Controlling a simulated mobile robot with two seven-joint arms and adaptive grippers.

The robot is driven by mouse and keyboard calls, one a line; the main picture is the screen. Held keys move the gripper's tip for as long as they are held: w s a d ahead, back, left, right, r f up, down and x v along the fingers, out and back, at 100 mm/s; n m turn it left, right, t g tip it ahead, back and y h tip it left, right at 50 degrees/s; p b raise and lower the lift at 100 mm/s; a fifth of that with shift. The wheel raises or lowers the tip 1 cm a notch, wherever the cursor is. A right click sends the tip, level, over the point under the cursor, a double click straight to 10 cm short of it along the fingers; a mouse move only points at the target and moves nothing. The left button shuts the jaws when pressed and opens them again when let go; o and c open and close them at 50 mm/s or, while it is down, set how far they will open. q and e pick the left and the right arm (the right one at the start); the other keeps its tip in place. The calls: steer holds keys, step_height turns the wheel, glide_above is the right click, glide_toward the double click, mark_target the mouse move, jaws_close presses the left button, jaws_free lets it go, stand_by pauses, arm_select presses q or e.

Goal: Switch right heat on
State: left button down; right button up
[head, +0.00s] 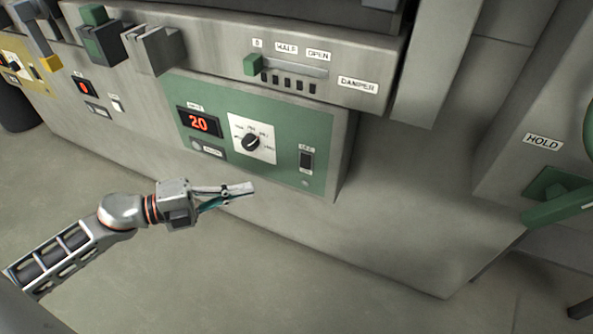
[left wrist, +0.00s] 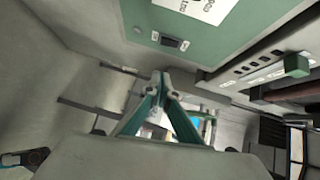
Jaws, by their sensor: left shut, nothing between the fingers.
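A black rocker switch (head: 306,159) under a small white label sits at the right of the green control panel (head: 285,117) in the head view. It also shows in the left wrist view (left wrist: 171,41), above the fingertips. I cannot tell which way the rocker is set. A black display (head: 199,123) with red digits reading 20 and a dial on a white plate (head: 252,139) are to the switch's left. My left gripper (head: 250,188) is shut and empty, below and left of the switch, apart from it. It also shows in the left wrist view (left wrist: 161,78). My right gripper is out of view.
A damper slider with a green knob (head: 253,65) is above the panel. A yellow panel (head: 27,68) is at the far left. A green handle (head: 560,205) under a HOLD label is at the right. The floor in front of the cabinet is clear.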

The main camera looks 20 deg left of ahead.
arm_select(q)
glide_toward(309, 168)
steer(key=d, duration=0.3)
steer(key=w, duration=0.1)
steer(key=w+b, duration=0.1)
steer(key=w+d+b, duration=0.1)
steer(key=w, duration=0.1)
steer(key=shift+d+f, duration=0.1)
steer(key=shift+f, duration=0.25)
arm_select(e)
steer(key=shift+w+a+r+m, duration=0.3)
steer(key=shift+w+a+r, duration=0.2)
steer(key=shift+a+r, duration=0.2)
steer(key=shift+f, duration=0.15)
